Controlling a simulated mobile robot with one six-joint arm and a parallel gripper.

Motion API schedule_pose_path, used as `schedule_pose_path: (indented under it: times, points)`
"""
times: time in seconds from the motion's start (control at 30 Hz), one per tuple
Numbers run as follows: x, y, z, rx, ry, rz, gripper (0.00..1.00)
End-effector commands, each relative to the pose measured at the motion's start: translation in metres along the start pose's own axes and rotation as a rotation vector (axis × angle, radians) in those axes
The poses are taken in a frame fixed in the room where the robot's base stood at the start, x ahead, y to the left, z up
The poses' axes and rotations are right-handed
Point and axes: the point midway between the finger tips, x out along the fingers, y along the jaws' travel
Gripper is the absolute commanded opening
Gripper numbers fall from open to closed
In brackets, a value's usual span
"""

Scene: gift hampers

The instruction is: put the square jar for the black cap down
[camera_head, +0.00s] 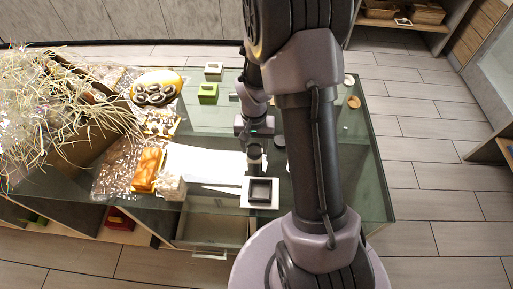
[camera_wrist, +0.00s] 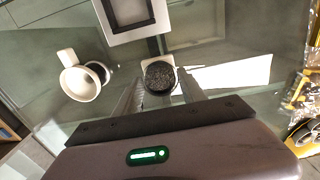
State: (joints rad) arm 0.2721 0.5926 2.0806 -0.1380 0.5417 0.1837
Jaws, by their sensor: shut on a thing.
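My gripper (camera_wrist: 161,86) is shut on the square jar (camera_wrist: 159,64), with one finger on each side of it. The jar has pale corners and a round, dark speckled top. In the head view, the jar (camera_head: 257,168) shows below my gripper (camera_head: 255,148), near the white square tray with a dark square middle (camera_head: 274,204). I cannot tell whether the jar touches the glass table (camera_head: 352,190). A black disc (camera_wrist: 98,70), possibly the black cap, lies beside a white mug (camera_wrist: 70,82) in the wrist view.
The tray's frame (camera_wrist: 112,38) is ahead of the jar in the wrist view. At the left of the table are an orange box (camera_head: 149,168), a white flower-like item (camera_head: 172,187) and a straw-filled hamper (camera_head: 85,150).

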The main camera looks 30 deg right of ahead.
Motion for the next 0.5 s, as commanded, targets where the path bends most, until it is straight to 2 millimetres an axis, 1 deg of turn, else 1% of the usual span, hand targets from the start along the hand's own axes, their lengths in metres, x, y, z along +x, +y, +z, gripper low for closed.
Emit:
schedule_pose_path:
  times: [0.03, 0.1, 0.27, 0.5]
  points:
    - [0.002, 0.001, -0.007, 0.001, 0.0, 0.0, 0.0]
    - [0.002, 0.003, -0.013, 0.001, 0.0, 0.0, 0.0]
    - [0.003, 0.005, -0.024, 0.0, 0.0, 0.0, 0.0]
    - [0.038, 0.005, -0.023, 0.0, -0.002, 0.001, 0.0]
